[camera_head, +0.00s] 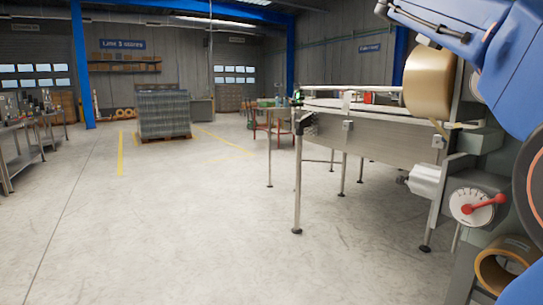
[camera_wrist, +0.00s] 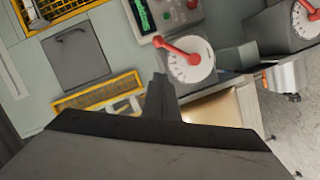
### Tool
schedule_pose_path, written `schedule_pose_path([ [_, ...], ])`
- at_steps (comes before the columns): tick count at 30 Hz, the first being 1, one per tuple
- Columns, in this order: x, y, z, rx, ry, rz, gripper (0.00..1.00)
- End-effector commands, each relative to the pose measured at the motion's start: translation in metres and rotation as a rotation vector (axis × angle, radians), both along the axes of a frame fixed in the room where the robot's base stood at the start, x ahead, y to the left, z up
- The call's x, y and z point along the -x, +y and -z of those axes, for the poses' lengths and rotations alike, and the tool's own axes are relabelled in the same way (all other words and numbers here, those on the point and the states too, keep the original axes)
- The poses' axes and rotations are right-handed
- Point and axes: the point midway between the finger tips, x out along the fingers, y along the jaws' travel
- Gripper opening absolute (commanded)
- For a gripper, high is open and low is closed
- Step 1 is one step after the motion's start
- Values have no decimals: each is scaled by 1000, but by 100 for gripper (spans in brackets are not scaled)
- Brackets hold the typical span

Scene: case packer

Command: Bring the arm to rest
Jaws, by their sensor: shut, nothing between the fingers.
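My blue arm (camera_head: 440,25) comes in from the upper right in the head view and covers part of the case packer there. The gripper itself is not visible in the head view. In the wrist view my gripper (camera_wrist: 160,90) is dark, with its fingers together and nothing between them. It is in front of the machine's grey panel, just below a round white dial with a red handle (camera_wrist: 190,60). I cannot tell how far it is from the panel.
The machine carries a tape roll (camera_head: 429,82), a dial with a red lever (camera_head: 473,207) and a conveyor (camera_head: 375,138). A wrapped pallet (camera_head: 164,113) stands further back. A steel bench (camera_head: 20,150) is at the left. The floor between is clear.

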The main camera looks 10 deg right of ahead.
Motion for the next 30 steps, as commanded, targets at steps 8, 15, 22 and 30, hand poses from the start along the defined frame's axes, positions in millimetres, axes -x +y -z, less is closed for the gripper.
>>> schedule_pose_path([
  [8,5,38,93,-179,46,-158,0],
  [15,27,99,221,-422,88,-328,0],
  [22,67,164,342,-659,112,-446,0],
  [30,130,240,476,-937,115,-532,0],
])
